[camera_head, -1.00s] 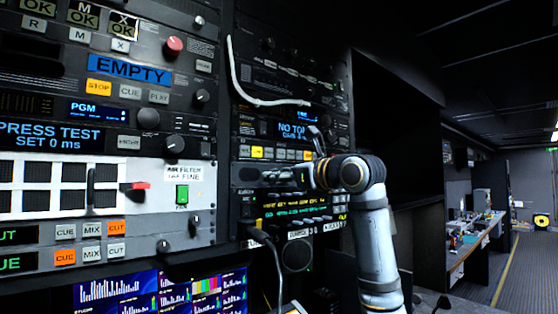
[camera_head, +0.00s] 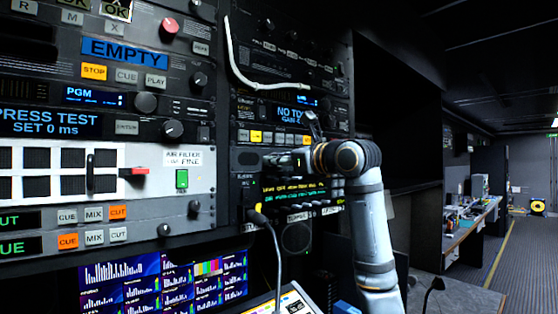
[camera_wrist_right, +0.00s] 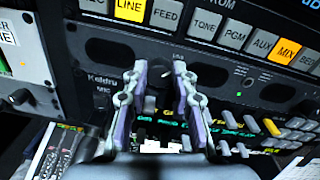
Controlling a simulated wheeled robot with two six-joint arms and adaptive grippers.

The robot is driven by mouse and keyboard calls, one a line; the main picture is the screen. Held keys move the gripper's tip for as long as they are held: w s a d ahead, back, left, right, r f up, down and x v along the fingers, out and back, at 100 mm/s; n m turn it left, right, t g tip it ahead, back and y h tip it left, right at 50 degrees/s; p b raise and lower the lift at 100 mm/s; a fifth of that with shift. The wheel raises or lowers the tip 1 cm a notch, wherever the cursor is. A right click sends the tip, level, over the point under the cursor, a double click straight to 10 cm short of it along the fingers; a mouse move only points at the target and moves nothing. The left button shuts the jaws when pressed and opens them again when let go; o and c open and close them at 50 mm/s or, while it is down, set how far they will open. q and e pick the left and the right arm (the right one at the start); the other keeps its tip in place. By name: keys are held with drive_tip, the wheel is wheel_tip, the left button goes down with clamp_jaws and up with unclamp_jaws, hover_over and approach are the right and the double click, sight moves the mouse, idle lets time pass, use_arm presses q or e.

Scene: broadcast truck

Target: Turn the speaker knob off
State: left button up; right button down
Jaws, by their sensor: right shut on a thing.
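The speaker panel is a dark strip in the rack with an oval speaker grille (camera_head: 248,158) at its left in the head view. In the right wrist view its grilles (camera_wrist_right: 112,52) flank a small dark speaker knob (camera_wrist_right: 158,76), which has a pale mark. My right gripper (camera_head: 272,160) reaches in from the right at this strip and hides the knob in the head view. In the right wrist view my right gripper (camera_wrist_right: 160,70) has its two fingertips on either side of the knob, shut on it. My left gripper is not in view.
A row of lit buttons (camera_wrist_right: 205,24) sits just above the knob. A green text display (camera_head: 295,188) and small keys (camera_wrist_right: 270,127) lie below. A white cable (camera_head: 240,75) runs above. Open aisle floor lies far right.

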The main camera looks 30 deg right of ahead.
drive_tip(key=shift+a+f+n+h+p, duration=0.15)
drive_tip(key=shift+n+p, duration=0.7)
drive_tip(key=shift+n, duration=5)
drive_tip(key=shift+d+r+n+h+p, duration=0.1)
drive_tip(key=shift+n+p, duration=0.7)
drive_tip(key=shift+n, duration=5)
drive_tip(key=shift+a+f+n+h+p, duration=0.15)
drive_tip(key=shift+n+p, duration=0.7)
drive_tip(key=shift+n, duration=5)
drive_tip(key=shift+d, duration=0.1)
drive_tip(key=c, duration=1.1)
unclamp_jaws()
drive_tip(key=shift+r, duration=0.1)
drive_tip(key=shift+o, duration=0.2)
drive_tip(key=shift+s, duration=0.1)
